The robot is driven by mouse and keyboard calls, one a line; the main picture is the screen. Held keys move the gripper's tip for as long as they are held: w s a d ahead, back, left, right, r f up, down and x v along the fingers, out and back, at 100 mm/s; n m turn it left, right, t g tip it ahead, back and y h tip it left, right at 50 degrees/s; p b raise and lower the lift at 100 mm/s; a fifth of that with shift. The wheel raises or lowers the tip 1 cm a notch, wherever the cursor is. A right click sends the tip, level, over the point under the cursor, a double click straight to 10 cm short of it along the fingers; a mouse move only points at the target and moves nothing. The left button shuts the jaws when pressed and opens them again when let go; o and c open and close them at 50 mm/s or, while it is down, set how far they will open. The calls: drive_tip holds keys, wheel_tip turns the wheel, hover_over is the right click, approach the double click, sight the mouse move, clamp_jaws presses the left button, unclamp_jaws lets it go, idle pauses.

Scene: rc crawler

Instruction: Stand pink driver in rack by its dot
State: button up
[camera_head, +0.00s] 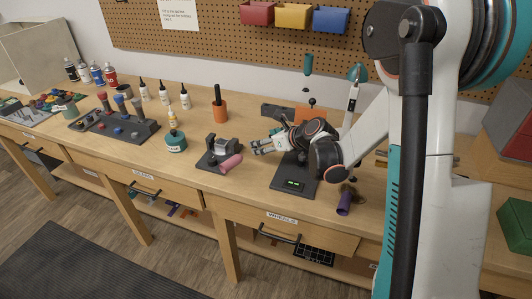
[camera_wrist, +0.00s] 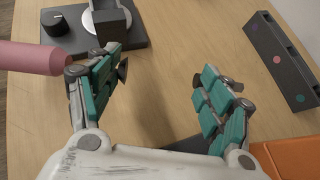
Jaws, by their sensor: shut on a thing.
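A dark cone shows on that finger's inner side. The grip itself is hidden.
The black device (camera_head: 212,162) stands left of my gripper. A dark pad with a green display (camera_head: 292,184) lies below my wrist. A purple-handled item (camera_head: 344,205) is near the front edge. An orange block (camera_wrist: 290,158) borders the rack.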

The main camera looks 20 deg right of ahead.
sight(266, 158)
wheel_tip(266, 158, down, 4)
drive_tip(key=shift+f+b, duration=0.1)
drive_tip(key=shift+b, duration=0.55)
drive_tip(key=shift+s+f+b, duration=0.1)
drive_tip(key=shift+f+b, duration=0.15)
drive_tip(key=shift+b, duration=0.15)
drive_tip(key=o, duration=1)
drive_tip(key=shift+o, duration=0.4)
drive_tip(key=shift+f, duration=0.1)
